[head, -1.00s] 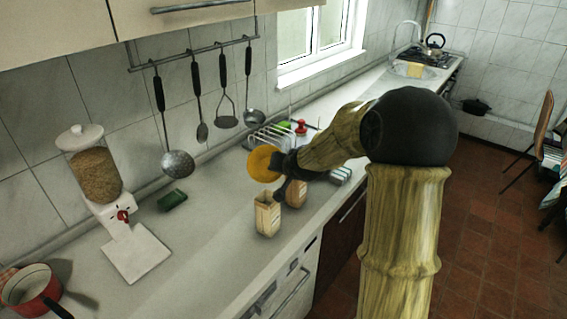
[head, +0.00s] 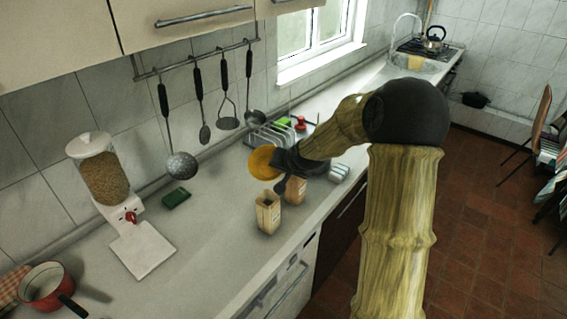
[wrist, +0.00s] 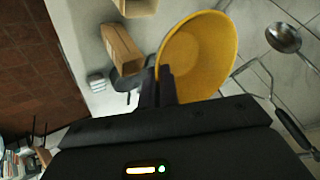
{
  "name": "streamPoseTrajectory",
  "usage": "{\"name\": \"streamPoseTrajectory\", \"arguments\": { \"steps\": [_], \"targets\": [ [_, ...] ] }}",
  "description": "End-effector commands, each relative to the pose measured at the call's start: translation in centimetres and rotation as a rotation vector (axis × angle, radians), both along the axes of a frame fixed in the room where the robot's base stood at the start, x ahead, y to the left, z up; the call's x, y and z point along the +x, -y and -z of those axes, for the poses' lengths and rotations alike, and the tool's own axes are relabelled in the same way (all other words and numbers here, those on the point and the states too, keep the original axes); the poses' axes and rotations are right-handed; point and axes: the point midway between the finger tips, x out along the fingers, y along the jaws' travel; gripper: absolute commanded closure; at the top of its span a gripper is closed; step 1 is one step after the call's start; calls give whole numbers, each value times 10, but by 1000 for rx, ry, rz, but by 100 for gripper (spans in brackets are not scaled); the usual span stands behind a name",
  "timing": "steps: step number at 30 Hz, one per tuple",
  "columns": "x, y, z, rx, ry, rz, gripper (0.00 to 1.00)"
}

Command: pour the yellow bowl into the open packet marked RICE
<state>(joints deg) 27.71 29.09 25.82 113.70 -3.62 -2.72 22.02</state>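The yellow bowl (head: 262,160) is held above the counter near two paper packets. In the wrist view the yellow bowl (wrist: 205,55) shows its plain yellow wall; I cannot make out any contents. My gripper (head: 279,160) is shut on the bowl's rim; its fingers (wrist: 162,85) meet the rim in the wrist view. An open-topped tan packet (head: 268,214) stands upright at the counter's front, nearer than the bowl. A browner packet (head: 295,190) stands just behind it, partly hidden by my gripper. No lettering is readable on either packet.
A dish rack (head: 272,137) stands behind the bowl. A grain dispenser (head: 104,178), a dark green sponge (head: 176,198) and a red pot (head: 45,290) are to the left. Utensils hang on the wall. The counter left of the packets is clear.

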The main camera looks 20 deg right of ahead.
Motion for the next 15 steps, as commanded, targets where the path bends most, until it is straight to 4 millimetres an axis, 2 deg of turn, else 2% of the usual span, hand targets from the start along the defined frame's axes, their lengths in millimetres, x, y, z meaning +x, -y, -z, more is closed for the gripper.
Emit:
{"name": "streamPoseTrajectory", "arguments": {
  "steps": [1, 15],
  "targets": [
    [0, 0, -7, 7, -8, 1, 100],
    [0, 0, -17, 63, -117, 1, 100]
  ]
}}
